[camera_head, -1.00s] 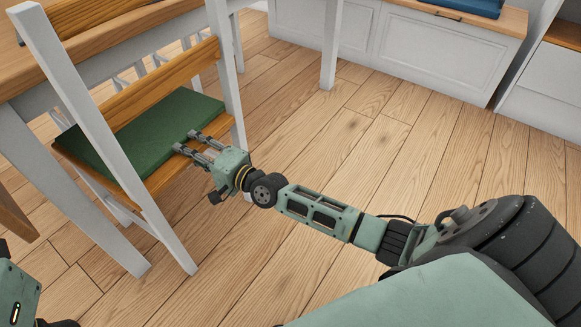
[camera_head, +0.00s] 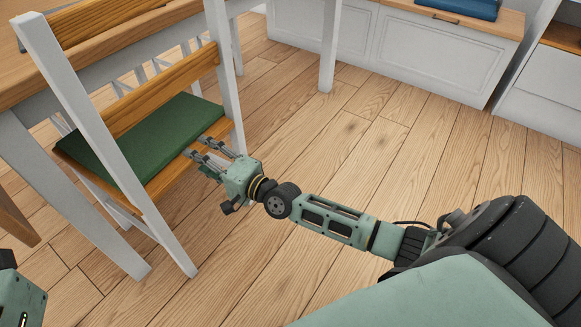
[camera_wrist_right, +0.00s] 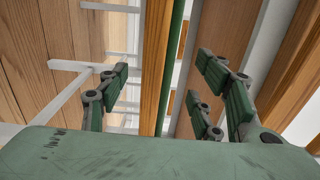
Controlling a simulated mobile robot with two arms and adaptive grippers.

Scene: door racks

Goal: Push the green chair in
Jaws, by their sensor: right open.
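The green chair (camera_head: 165,79) stands at the left in the head view, with white posts, wooden rails and a green seat cushion (camera_head: 150,138). Its back is towards me, and the seat shows below the back rail. My right gripper (camera_head: 196,147) is open at the near wooden edge of the seat, between the two back posts. In the right wrist view, the seat edge (camera_wrist_right: 155,75) runs between the spread fingers of the right gripper (camera_wrist_right: 165,95). I cannot tell whether they touch it. Part of my left arm shows at the lower left; its fingers are out of view.
A wooden table (camera_head: 85,48) with white legs stands just beyond the chair. White cabinets (camera_head: 440,55) with a wooden top line the back, with a blue object (camera_head: 465,8) on it. The plank floor (camera_head: 350,150) is clear to the chair's right.

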